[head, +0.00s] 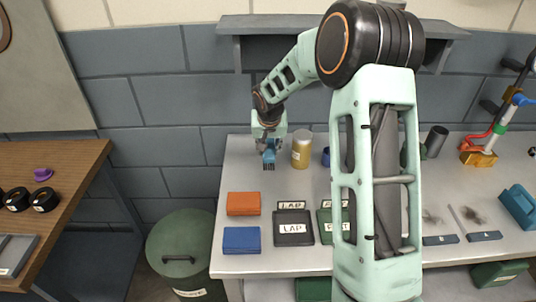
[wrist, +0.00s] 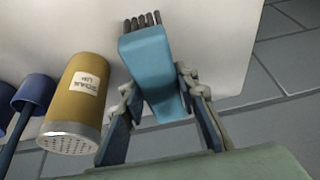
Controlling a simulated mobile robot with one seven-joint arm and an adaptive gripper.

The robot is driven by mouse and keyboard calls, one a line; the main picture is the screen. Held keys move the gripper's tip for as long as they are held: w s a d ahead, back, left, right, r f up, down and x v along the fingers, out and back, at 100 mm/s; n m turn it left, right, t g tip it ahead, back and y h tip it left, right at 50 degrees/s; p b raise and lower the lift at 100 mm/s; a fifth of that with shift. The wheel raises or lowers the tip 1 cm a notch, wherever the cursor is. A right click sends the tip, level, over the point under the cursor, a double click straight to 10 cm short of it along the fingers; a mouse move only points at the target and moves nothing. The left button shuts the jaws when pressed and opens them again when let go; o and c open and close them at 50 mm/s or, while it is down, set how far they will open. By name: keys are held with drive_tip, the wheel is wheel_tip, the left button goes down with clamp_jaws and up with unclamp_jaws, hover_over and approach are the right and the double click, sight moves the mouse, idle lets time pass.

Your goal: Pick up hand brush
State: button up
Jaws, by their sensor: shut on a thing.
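The hand brush is blue with dark bristles. In the wrist view the hand brush (wrist: 148,62) sits between the two fingers of my gripper (wrist: 158,100), its bristles pointing away from the palm. My gripper is shut on it. In the head view my gripper (head: 269,143) is at the back left of the grey bench, with the blue brush (head: 269,157) below it, bristles down. I cannot tell whether the bristles touch the bench top.
A yellow-brown shaker can (head: 301,150) stands close on the brush's right, with a blue item (head: 326,157) beyond it. Orange (head: 243,204) and blue (head: 241,240) blocks and a black LAP box (head: 293,228) lie in front. A lidded green bin (head: 183,250) stands left of the bench.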

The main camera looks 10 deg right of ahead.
drive_tip(key=s+r, duration=0.5)
drive_tip(key=shift+r+b, duration=0.2)
drive_tip(key=shift+b, duration=0.15)
drive_tip(key=s+r, duration=0.3)
drive_tip(key=s, duration=0.5)
drive_tip(key=shift+r+b, duration=0.25)
drive_tip(key=shift+b, duration=0.1)
drive_tip(key=shift+s, duration=0.1)
